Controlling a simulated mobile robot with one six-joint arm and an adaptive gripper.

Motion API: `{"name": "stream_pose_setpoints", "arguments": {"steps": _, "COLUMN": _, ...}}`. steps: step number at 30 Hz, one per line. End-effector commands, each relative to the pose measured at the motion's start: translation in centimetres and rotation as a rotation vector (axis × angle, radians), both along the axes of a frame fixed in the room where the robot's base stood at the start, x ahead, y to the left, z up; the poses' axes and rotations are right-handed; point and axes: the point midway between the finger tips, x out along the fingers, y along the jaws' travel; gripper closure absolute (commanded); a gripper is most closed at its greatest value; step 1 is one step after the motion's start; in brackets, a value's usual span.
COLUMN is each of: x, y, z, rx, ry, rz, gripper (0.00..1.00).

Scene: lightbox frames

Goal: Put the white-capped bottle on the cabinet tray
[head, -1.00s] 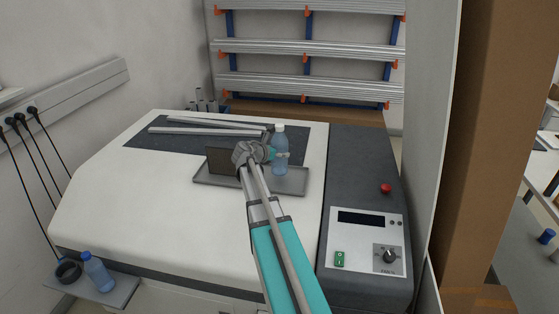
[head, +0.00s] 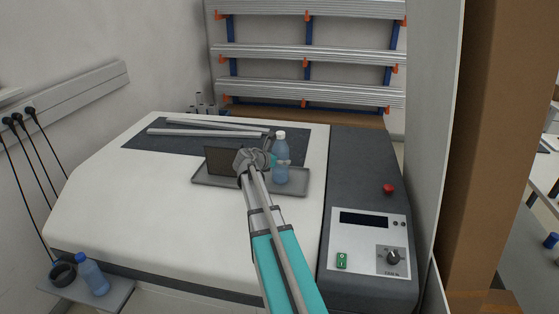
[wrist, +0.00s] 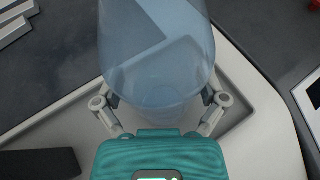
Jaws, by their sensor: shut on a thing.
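The white-capped bottle (head: 281,160) is clear blue and stands upright at the right part of the grey tray (head: 233,186) on the white cabinet. My gripper (head: 266,160) reaches it from the left and is shut on it. In the wrist view the bottle (wrist: 157,60) fills the upper middle, with the fingers of my gripper (wrist: 160,108) on both sides of it. The bottle's base is over the tray; whether it touches the tray I cannot tell.
A dark box (head: 222,161) stands on the tray left of the bottle. Metal profiles (head: 210,132) lie on the dark mat behind. A control panel (head: 366,240) is at right. Another blue bottle (head: 92,274) and a dark ring-shaped object (head: 63,272) are on a low shelf at left.

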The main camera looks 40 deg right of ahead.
Motion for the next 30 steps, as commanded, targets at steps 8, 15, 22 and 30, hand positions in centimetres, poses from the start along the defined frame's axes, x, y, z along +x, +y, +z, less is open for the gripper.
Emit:
{"name": "stream_pose_setpoints", "arguments": {"steps": 8, "x": 0.0, "y": 0.0, "z": -0.3, "rx": 0.000, "ry": 0.000, "rz": 0.000, "gripper": 0.00}}
{"name": "stream_pose_setpoints", "arguments": {"steps": 15, "x": 0.0, "y": 0.0, "z": -0.3, "rx": 0.000, "ry": 0.000, "rz": 0.000, "gripper": 0.00}}
{"name": "stream_pose_setpoints", "arguments": {"steps": 22, "x": 0.0, "y": 0.0, "z": 0.0, "rx": 0.000, "ry": 0.000, "rz": 0.000, "gripper": 0.00}}
{"name": "stream_pose_setpoints", "arguments": {"steps": 30, "x": -0.5, "y": 2.1, "z": 1.1, "rx": 0.000, "ry": 0.001, "rz": 0.000, "gripper": 0.00}}
